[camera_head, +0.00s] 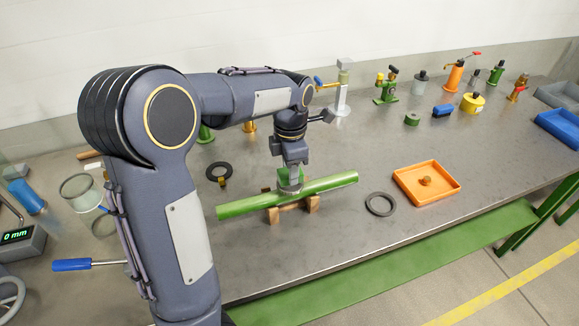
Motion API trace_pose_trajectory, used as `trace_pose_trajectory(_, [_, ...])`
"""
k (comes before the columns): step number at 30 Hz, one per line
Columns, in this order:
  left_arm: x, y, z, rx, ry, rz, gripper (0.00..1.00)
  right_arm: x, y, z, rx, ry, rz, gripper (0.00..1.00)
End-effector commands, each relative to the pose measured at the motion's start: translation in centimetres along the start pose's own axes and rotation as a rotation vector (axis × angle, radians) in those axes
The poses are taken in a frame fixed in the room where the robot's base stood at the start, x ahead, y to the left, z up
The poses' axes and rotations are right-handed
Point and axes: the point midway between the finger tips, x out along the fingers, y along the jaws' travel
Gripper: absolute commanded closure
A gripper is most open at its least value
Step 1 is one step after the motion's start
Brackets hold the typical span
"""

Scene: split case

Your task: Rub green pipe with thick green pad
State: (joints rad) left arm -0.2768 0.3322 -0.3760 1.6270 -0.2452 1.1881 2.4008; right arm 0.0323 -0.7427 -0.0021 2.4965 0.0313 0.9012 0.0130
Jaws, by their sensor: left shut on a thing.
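The green pipe (335,182) lies on a small brown wooden cradle (312,203) near the middle of the bench. Its right end is tilted towards the back of the bench. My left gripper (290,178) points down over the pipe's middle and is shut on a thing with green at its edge. This looks like the thick green pad (267,190), mostly hidden by the fingers. The pad seems to be at the pipe's top surface, but I cannot tell whether they touch. My right gripper is not in view.
An orange tray (452,195) with a brass fitting and a dark ring (380,204) lie to the right. Another dark ring (219,170) lies behind left. Valves, bottles and a small green cylinder (411,119) stand at the back. A blue-handled screwdriver (72,265) lies front left.

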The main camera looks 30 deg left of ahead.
Motion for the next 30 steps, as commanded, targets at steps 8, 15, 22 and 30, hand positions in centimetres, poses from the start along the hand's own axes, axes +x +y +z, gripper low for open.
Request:
trace_pose_trajectory(8, [-3.5, 0.0, 0.0, 0.0, -0.001, 0.001, 0.81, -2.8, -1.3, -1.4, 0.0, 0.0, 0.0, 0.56])
trace_pose_trajectory(15, [-5.8, 0.0, 0.0, -0.001, -0.001, 0.002, 0.81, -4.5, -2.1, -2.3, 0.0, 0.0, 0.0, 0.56])
trace_pose_trajectory(22, [-5.8, 0.0, 0.0, -0.001, -0.001, 0.001, 0.81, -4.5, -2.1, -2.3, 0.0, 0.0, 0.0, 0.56])
trace_pose_trajectory(30, [-5.8, 0.1, 0.0, -0.001, -0.001, 0.002, 0.81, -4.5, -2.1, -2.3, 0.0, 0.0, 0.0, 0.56])
